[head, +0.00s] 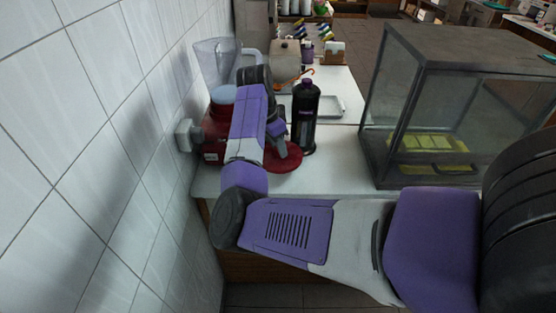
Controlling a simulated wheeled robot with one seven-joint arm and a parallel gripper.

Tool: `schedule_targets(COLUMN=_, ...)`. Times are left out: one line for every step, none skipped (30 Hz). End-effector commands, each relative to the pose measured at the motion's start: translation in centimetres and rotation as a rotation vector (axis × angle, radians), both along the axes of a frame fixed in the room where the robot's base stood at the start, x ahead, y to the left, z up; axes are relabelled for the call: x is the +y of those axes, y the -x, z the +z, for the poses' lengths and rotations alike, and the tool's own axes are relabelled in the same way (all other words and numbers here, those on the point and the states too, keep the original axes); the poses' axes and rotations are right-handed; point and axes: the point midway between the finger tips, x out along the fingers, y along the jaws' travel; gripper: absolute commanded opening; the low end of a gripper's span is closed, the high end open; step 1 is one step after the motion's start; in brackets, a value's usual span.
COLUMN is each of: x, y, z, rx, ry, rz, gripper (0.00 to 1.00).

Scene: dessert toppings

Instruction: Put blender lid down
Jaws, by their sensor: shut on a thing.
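A round red disc, which looks like the blender lid (284,163), is low over or on the white counter (330,172). My gripper (282,150) reaches down to it from the end of my purple and white arm and is shut on it. My wrist and forearm hide the fingertips and part of the lid. I cannot tell whether the lid touches the counter. The red blender base (212,152) and a clear jug (213,60) stand to the left by the tiled wall, partly behind my forearm.
A dark bottle (304,118) stands close behind and right of the lid. A glass case (430,115) with a yellow-green tray (425,143) fills the right. A pale tray (330,106) lies farther back. Bare counter shows between the lid and the case.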

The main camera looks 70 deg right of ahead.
Motion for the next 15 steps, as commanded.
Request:
schedule_targets(x=0.1, y=0.0, z=-0.8, rx=0.002, ry=-0.001, rz=0.001, gripper=0.00)
schedule_targets(x=0.1, y=0.0, z=-1.2, rx=0.001, ry=-0.002, rz=0.002, gripper=0.00)
schedule_targets(x=0.0, y=-0.1, z=-1.6, rx=0.000, ry=0.000, rz=0.002, gripper=0.00)
schedule_targets(x=0.0, y=-0.1, z=-1.9, rx=0.000, ry=0.000, rz=0.002, gripper=0.00)
schedule_targets(x=0.0, y=-0.1, z=-2.1, rx=0.000, ry=-0.001, rz=0.001, gripper=0.00)
schedule_targets(x=0.0, y=0.0, z=-2.3, rx=0.000, ry=-0.001, rz=0.001, gripper=0.00)
schedule_targets(x=0.0, y=0.0, z=-2.5, rx=0.000, ry=-0.001, rz=0.001, gripper=0.00)
schedule_targets(x=0.0, y=0.0, z=-2.7, rx=0.000, ry=-0.001, rz=0.001, gripper=0.00)
schedule_targets(x=0.0, y=0.0, z=-3.2, rx=0.000, ry=0.000, rz=0.002, gripper=0.00)
schedule_targets(x=0.1, y=0.0, z=-3.6, rx=0.001, ry=-0.001, rz=0.003, gripper=0.00)
schedule_targets(x=0.1, y=0.0, z=-4.1, rx=0.002, ry=-0.002, rz=0.002, gripper=0.00)
schedule_targets(x=0.1, y=0.0, z=-4.6, rx=0.001, ry=-0.001, rz=0.003, gripper=0.00)
schedule_targets(x=0.1, y=0.0, z=-5.1, rx=0.001, ry=-0.002, rz=0.001, gripper=0.00)
schedule_targets(x=0.1, y=0.0, z=-5.5, rx=0.001, ry=-0.002, rz=0.003, gripper=0.00)
schedule_targets(x=0.1, y=0.0, z=-5.9, rx=0.001, ry=-0.001, rz=0.003, gripper=0.00)
